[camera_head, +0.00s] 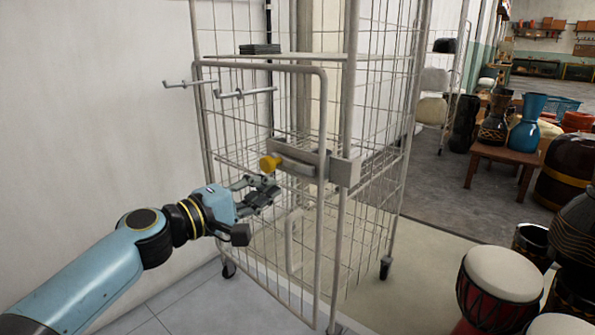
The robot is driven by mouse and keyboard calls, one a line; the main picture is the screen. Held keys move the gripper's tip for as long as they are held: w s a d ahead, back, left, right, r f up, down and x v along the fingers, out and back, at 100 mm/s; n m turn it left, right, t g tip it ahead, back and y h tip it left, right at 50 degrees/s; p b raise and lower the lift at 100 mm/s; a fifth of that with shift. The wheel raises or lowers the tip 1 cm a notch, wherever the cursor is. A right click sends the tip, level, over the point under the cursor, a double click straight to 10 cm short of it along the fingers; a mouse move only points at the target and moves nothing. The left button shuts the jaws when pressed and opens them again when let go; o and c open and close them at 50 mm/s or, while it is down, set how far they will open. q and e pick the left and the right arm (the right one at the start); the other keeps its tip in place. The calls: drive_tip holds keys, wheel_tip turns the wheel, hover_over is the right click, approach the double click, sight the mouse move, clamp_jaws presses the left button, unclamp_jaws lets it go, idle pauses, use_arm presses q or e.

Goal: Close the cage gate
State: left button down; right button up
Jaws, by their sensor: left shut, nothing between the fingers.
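The wire cage (384,110) stands upright on small castors. Its gate (322,110), a pale tubular frame with mesh, is at the front. The gate's right edge is close to the cage's front post (350,75); I cannot tell whether it touches or is latched. A grey latch bar (300,157) with a yellow knob (268,163) reaches toward a grey box (345,171) on the post. A U-shaped handle (290,243) is lower on the gate. My left gripper (270,186) is shut and empty, just below the knob in the picture. My right gripper is out of view.
Two metal hooks (246,92) stick out at the upper left of the gate. A dark flat item (260,49) sits on the cage's upper shelf. Drums (500,285) stand at the lower right. A wooden table (505,155) with vases is behind. A white wall (95,110) is at left.

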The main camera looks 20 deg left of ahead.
sight(306, 170)
use_arm(q)
drive_tip(key=x, duration=0.7)
drive_tip(key=shift+w+d, duration=0.15)
drive_tip(key=shift+w, duration=0.2)
drive_tip(key=shift+w+d+b, duration=0.2)
drive_tip(key=shift+w+b, duration=0.1)
drive_tip(key=shift+w, duration=0.15)
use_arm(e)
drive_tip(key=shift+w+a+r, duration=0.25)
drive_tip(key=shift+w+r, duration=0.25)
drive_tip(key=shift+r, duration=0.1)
